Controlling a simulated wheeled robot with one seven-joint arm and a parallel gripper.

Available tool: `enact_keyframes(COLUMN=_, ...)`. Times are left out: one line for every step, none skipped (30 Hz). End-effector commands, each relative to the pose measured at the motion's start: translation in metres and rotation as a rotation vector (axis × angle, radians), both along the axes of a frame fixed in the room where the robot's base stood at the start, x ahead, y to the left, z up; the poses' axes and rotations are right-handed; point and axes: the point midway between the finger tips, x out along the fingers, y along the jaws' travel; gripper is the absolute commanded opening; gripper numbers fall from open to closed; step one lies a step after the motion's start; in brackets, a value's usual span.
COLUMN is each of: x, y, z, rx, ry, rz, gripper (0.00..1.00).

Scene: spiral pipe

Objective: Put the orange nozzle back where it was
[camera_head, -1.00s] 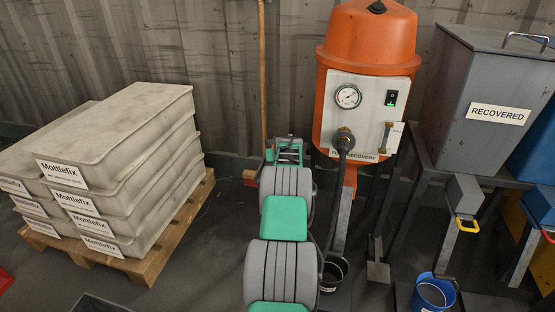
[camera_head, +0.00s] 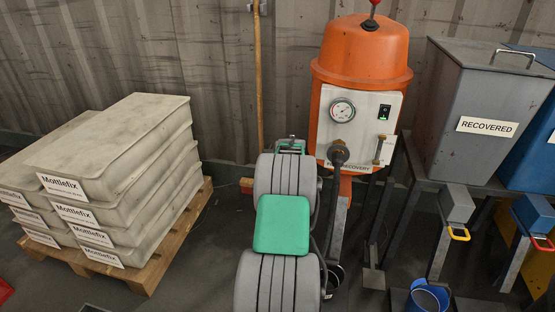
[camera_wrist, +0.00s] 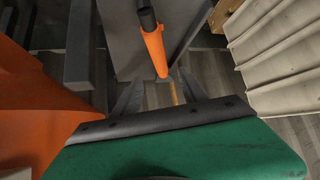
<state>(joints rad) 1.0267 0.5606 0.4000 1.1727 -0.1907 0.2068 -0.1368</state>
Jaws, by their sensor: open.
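The orange nozzle (camera_wrist: 154,52) shows in the wrist view, with a black upper part (camera_wrist: 148,19), in front of a grey surface. My gripper (camera_wrist: 160,82) is open, its two dark fingers spread apart. The nozzle's lower end appears in the gap between the fingertips; I cannot tell how near it is, and nothing is gripped. In the head view the nozzle cannot be made out and my arm hides most of the gripper. The orange recovery machine (camera_head: 362,52) stands right of my arm, with a gauge and a black hose fitting (camera_head: 338,154) on its front.
Pale Mottlefix blocks (camera_head: 130,160) are stacked on a wooden pallet (camera_head: 150,272) at left. A grey RECOVERED bin (camera_head: 487,95) stands on a dark frame at right. A blue bucket (camera_head: 428,298) is below it. A wooden pole (camera_head: 258,80) leans by the wall.

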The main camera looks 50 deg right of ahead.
Motion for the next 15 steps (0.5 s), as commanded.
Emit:
enact_keyframes(x=-0.006, y=0.005, z=0.01, rx=0.001, ry=0.0, rz=-0.001, gripper=0.5)
enact_keyframes(x=-0.008, y=0.007, z=0.013, rx=0.001, ry=0.001, rz=-0.001, gripper=0.5)
enact_keyframes(x=-0.011, y=0.01, z=0.016, rx=0.001, ry=0.001, rz=-0.001, gripper=0.5)
enact_keyframes(x=-0.013, y=0.012, z=0.017, rx=0.001, ry=0.001, rz=-0.001, gripper=0.5)
enact_keyframes(x=-0.014, y=0.013, z=0.018, rx=0.001, ry=0.001, rz=-0.001, gripper=0.5)
enact_keyframes(x=-0.015, y=0.014, z=0.018, rx=0.002, ry=0.001, rz=-0.002, gripper=0.5)
enact_keyframes(x=-0.016, y=0.015, z=0.019, rx=0.001, ry=0.001, rz=-0.001, gripper=0.5)
enact_keyframes(x=-0.016, y=0.015, z=0.019, rx=0.002, ry=0.001, rz=-0.001, gripper=0.5)
enact_keyframes(x=-0.015, y=0.017, z=0.02, rx=0.003, ry=0.002, rz=0.002, gripper=0.5)
enact_keyframes(x=-0.012, y=0.021, z=0.021, rx=0.005, ry=0.004, rz=0.008, gripper=0.5)
enact_keyframes(x=-0.008, y=0.028, z=0.023, rx=0.008, ry=0.007, rz=0.017, gripper=0.5)
enact_keyframes(x=0.0, y=0.04, z=0.027, rx=0.016, ry=0.014, rz=0.034, gripper=0.5)
enact_keyframes(x=0.007, y=0.054, z=0.032, rx=0.024, ry=0.021, rz=0.052, gripper=0.5)
enact_keyframes(x=0.014, y=0.071, z=0.036, rx=0.034, ry=0.032, rz=0.072, gripper=0.5)
enact_keyframes(x=0.025, y=0.098, z=0.043, rx=0.05, ry=0.048, rz=0.105, gripper=0.5)
